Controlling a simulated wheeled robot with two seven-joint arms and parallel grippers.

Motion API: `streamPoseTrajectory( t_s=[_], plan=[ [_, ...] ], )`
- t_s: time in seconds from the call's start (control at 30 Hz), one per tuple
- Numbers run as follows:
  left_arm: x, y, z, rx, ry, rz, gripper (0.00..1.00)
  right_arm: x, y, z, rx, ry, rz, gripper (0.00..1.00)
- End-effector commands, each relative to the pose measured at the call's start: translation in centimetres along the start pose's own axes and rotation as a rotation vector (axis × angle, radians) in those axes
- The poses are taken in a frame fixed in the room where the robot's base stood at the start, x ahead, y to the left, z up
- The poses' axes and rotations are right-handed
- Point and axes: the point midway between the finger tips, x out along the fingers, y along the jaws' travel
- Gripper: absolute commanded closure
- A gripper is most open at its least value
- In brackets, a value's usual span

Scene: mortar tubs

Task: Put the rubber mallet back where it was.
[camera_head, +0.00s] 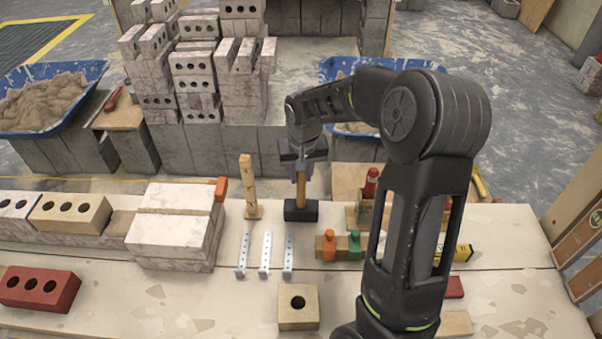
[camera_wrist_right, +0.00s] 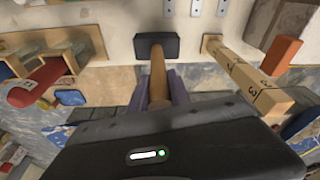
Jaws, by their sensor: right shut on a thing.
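The rubber mallet has a black block head (camera_head: 308,212) and a wooden handle (camera_head: 301,188). It is upright, head down, at the back edge of the worktable (camera_head: 350,285). I cannot tell whether the head touches the tabletop. My right gripper (camera_head: 302,172) is shut on the upper handle from above and hides its top. The right wrist view shows the mallet head (camera_wrist_right: 157,48) beyond the gripper fingers (camera_wrist_right: 158,88). My left gripper is not in view.
A wooden post (camera_head: 249,190) stands just left of the mallet. Three metal strips (camera_head: 265,255) lie in front. A wooden block with orange and green clips (camera_head: 338,247) is to the right. Stacked pale bricks (camera_head: 172,240) stand left. A holed block (camera_head: 298,320) sits in front.

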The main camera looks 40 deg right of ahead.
Motion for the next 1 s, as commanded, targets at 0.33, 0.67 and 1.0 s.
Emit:
streamPoseTrajectory(
  t_s=[0.33, 0.67, 1.0],
  plan=[
    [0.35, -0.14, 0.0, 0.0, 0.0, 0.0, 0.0, 0.39, -0.03, 0.03, 0.0, 0.002, -0.001, 1.0],
    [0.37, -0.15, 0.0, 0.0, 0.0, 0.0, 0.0, 0.45, -0.02, 0.06, 0.0, 0.001, 0.0, 0.58],
    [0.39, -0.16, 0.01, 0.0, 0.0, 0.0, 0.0, 0.5, 0.01, 0.16, 0.0, -0.002, 0.0, 0.51]
  ],
)
